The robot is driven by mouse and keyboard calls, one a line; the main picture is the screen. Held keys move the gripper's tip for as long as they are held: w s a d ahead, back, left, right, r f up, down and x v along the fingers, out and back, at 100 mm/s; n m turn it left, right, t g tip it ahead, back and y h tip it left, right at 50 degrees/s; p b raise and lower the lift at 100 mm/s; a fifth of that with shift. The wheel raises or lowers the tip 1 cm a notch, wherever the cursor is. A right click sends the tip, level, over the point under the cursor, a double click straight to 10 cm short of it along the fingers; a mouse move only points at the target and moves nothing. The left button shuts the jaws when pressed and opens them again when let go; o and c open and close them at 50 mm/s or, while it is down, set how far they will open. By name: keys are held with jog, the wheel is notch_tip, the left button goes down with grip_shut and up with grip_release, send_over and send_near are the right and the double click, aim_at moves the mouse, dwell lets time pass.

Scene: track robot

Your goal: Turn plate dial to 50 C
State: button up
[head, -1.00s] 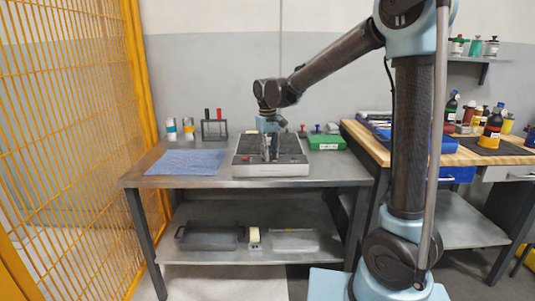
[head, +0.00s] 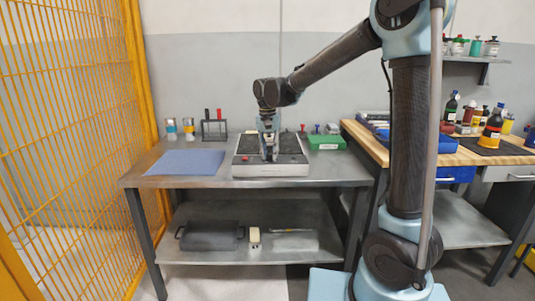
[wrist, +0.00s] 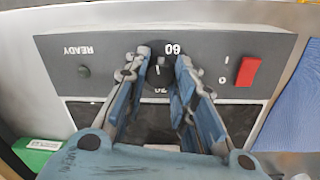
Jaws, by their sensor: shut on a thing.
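The grey hot plate unit (head: 244,171) with dark top panels stands on the metal table, and its front panel (wrist: 110,48) appears upside down in the wrist view. The plate dial (wrist: 159,74) is a small dark knob with a white pointer mark. The marking 60 (wrist: 172,49) shows beside it, and a partly covered number is on the opposite side. My gripper (wrist: 160,62) points down at the panel, its two fingers closed on the dial's sides; it also shows in the head view (head: 269,155). The fingers hide part of the scale.
A red rocker switch (wrist: 247,71) and a READY lamp (wrist: 84,71) flank the dial. A blue mat (head: 187,162) lies left of the unit, a green box (head: 327,142) right. Vials (head: 188,128) and a small rack (head: 214,128) stand behind the mat.

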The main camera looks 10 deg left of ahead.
aim_at(268, 154)
jog(key=shift+s, duration=0.15)
dwell(0.4)
jog(key=o, duration=1)
jog(key=shift+o, duration=0.4)
notch_tip(268, 154, up, 12)
jog(key=shift+a, duration=0.3)
